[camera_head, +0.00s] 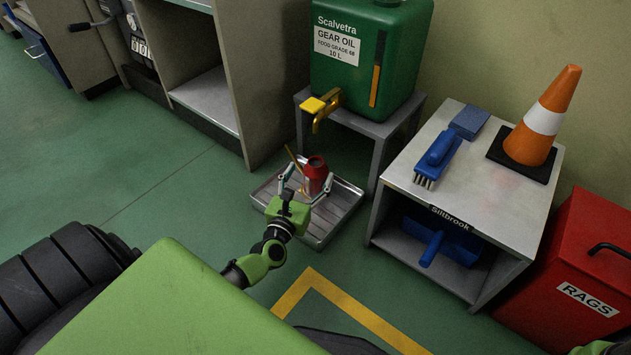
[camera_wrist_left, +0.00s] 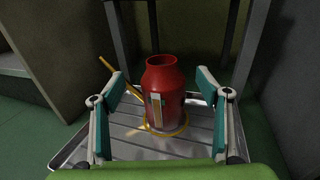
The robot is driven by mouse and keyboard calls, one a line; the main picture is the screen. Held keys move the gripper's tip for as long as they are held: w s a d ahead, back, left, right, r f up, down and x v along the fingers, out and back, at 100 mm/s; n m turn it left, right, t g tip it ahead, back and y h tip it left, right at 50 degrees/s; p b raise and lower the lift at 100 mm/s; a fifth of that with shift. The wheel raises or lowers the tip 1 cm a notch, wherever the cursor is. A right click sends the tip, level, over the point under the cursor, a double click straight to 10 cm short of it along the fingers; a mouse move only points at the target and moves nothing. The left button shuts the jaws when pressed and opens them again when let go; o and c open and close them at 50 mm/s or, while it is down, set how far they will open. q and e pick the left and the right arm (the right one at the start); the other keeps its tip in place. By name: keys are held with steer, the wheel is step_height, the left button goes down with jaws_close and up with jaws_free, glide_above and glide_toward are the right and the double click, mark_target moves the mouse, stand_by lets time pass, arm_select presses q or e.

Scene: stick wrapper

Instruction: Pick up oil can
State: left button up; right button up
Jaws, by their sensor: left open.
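The oil can (camera_head: 316,172) is red with an open round top and a thin yellow spout leaning to the left. It stands upright on a metal drip tray (camera_head: 346,212) on the floor. It also shows in the left wrist view (camera_wrist_left: 165,85), with a yellow ring around its base. My left gripper (camera_head: 305,180) is open just in front of the can. In the left wrist view its two fingers (camera_wrist_left: 163,92) stand to either side of the can, with gaps between. The lower front of the can is partly hidden by the gripper in the head view.
A green gear oil container (camera_head: 372,80) with a yellow tap (camera_head: 320,106) sits on a metal stand (camera_head: 352,113) above the tray's back. A grey shelf unit (camera_head: 405,180) holds a brush (camera_head: 437,160) and a cone (camera_head: 541,120). A red bin (camera_head: 590,260) stands at right.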

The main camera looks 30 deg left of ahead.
mark_target(313, 172)
arm_select(q)
steer(key=b+x, duration=0.1)
steer(key=x, duration=0.3)
steer(key=shift+d+f+b, duration=0.15)
steer(key=shift+f+b, duration=0.05)
steer(key=shift+b, duration=0.15)
steer(key=shift+w, duration=0.3)
steer(key=shift+r, duration=0.1)
steer(key=shift+c, duration=0.4)
steer(key=c, duration=1.8)
jaws_close()
steer(key=shift+r, duration=0.15)
